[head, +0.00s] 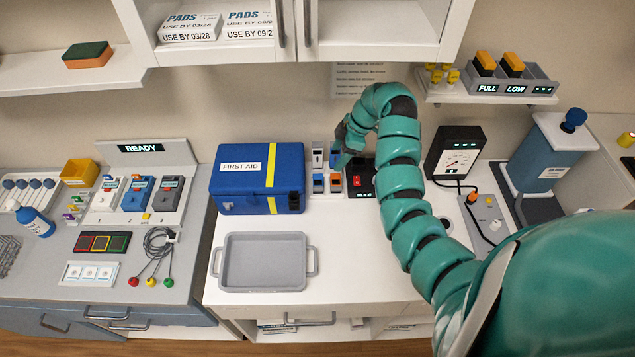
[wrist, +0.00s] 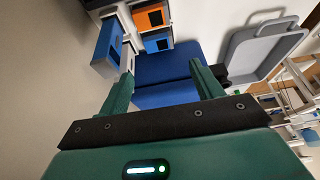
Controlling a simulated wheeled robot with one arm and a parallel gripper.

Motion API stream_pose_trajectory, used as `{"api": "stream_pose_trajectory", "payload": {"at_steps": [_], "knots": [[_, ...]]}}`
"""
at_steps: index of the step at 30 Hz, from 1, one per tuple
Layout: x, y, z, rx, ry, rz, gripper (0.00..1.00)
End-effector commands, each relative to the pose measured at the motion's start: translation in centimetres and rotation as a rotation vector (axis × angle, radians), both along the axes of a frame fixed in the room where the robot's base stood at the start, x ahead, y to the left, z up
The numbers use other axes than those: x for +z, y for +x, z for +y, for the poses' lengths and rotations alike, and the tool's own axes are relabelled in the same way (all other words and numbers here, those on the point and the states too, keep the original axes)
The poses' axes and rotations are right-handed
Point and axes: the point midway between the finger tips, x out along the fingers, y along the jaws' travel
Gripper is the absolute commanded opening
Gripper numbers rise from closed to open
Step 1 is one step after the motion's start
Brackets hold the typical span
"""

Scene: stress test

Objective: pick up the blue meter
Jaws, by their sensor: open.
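A blue handheld device (head: 137,193), which looks like the blue meter, stands between a white one (head: 105,194) and a grey one (head: 168,193) in a rack under a READY sign, on the left counter. My gripper (head: 345,152) is far to its right, over the back of the middle counter, partly hidden by my arm. In the wrist view, my gripper (wrist: 161,64) has its fingers apart with nothing held. A small blue-sided block (wrist: 110,44) is close by the left fingertip; whether they touch I cannot tell. The blue device is not recognisable in the wrist view.
A blue first aid box (head: 243,187) stands between the rack and my gripper. A grey tray (head: 213,262) lies in front of it. Small blocks (head: 318,182) and a black unit with a red switch (head: 361,180) are near my gripper. Cabinets (head: 300,52) hang above.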

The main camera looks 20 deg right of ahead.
Motion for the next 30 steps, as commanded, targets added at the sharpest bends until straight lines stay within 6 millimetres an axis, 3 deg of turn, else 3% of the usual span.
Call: {"api": "stream_pose_trajectory", "payload": {"at_steps": [18, 30], "knots": [[-7.3, 0.8, 2.8, 0.002, -0.004, -0.002, 0.65], [-8.7, 1.2, 3.5, 0.000, -0.001, 0.000, 0.65]]}}
